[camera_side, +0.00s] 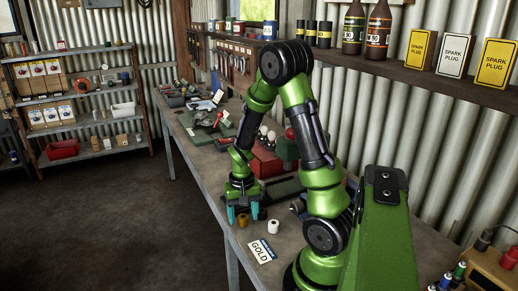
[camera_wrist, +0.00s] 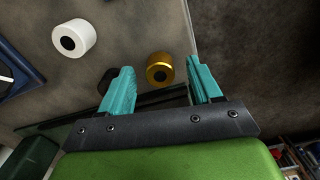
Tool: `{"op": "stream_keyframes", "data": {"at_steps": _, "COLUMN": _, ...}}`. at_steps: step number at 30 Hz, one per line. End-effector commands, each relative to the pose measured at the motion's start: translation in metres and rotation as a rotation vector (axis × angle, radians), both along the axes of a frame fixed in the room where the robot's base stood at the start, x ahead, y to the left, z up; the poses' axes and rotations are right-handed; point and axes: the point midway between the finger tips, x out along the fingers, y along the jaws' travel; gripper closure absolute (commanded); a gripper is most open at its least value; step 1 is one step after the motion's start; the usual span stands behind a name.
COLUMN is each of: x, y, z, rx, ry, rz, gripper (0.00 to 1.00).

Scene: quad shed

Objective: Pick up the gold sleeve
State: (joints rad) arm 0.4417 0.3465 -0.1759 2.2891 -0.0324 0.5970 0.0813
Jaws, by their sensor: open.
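The gold sleeve (camera_wrist: 160,68) is a short gold cylinder with a dark bore, on the grey bench near its edge. My gripper is open, with two teal fingers, and holds nothing. In the side view my gripper (camera_side: 243,212) points down at the bench, with the gold sleeve (camera_side: 243,220) right by the fingertips.
A white sleeve (camera_side: 273,227) stands to the right of the gold one; the wrist view shows it at upper left (camera_wrist: 74,38). A red box (camera_side: 266,160) and clutter stand behind my gripper. The bench edge drops off just beside the gold sleeve.

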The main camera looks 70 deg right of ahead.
Motion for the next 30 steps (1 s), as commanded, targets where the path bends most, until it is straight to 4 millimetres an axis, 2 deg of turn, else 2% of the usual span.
{"op": "stream_keyframes", "data": {"at_steps": 3, "x": -0.0002, "y": 0.0002, "z": -0.0080, "rx": 0.001, "ry": 0.001, "rz": -0.001, "gripper": 0.37}}
{"op": "stream_keyframes", "data": {"at_steps": 9, "x": 0.0002, "y": 0.0002, "z": -0.0083, "rx": 0.000, "ry": -0.001, "rz": 0.000, "gripper": 0.37}}
{"op": "stream_keyframes", "data": {"at_steps": 11, "x": 0.0002, "y": 0.0002, "z": -0.0082, "rx": 0.000, "ry": -0.001, "rz": 0.000, "gripper": 0.44}}
{"op": "stream_keyframes", "data": {"at_steps": 21, "x": 0.0003, "y": 0.0001, "z": -0.0079, "rx": 0.000, "ry": -0.001, "rz": 0.000, "gripper": 0.96}}
{"op": "stream_keyframes", "data": {"at_steps": 22, "x": 0.0004, "y": 0.0000, "z": -0.0079, "rx": 0.000, "ry": -0.001, "rz": 0.000, "gripper": 0.99}}
{"op": "stream_keyframes", "data": {"at_steps": 30, "x": 0.0008, "y": -0.0001, "z": -0.0033, "rx": -0.001, "ry": -0.003, "rz": 0.000, "gripper": 0.99}}
